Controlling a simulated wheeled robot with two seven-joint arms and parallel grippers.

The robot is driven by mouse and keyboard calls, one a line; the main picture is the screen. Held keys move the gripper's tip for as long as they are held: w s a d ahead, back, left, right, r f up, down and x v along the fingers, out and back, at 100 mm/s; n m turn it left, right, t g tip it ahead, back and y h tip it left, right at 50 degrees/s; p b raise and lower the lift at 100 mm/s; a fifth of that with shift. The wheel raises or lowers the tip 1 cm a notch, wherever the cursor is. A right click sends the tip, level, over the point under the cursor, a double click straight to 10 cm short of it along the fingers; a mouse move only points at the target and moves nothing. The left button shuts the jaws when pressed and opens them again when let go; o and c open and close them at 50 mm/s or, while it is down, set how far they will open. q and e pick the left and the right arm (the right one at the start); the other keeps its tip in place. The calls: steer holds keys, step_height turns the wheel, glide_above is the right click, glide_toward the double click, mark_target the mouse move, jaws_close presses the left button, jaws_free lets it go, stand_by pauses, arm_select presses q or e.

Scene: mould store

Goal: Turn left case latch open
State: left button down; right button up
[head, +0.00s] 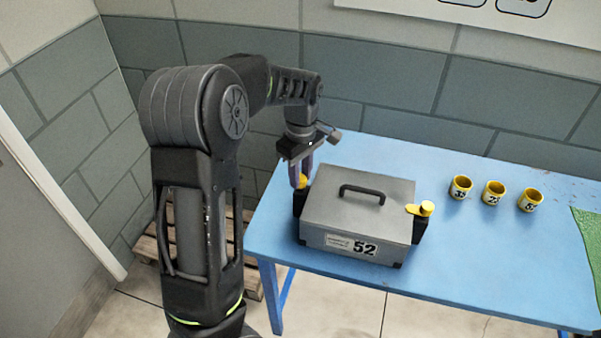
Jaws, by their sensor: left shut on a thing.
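A grey case (359,214) with a black handle on its lid and the number 52 on its front stands on the blue table, lid down. Its left latch (302,182) is yellow and sits at the case's upper left side, partly hidden by my gripper. My left gripper (299,178) points down from above and is shut on the left latch. The right latch (421,209) is yellow, at the case's right side, with its arm lying toward the left over the lid edge. My right gripper is not in view.
The blue table (460,272) has free room right of the case. Three yellow numbered cups (493,193) stand in a row at the back right. A green mat (590,240) lies at the right edge. A wooden pallet (150,248) is on the floor at left.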

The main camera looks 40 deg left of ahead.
mark_target(301, 177)
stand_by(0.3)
arm_select(q)
steer(key=c, duration=1.1)
jaws_free()
steer(key=shift+r, duration=0.1)
step_height(301, 177, up, 8)
steer(key=shift+f+b, duration=0.15)
steer(key=shift+b, duration=0.35)
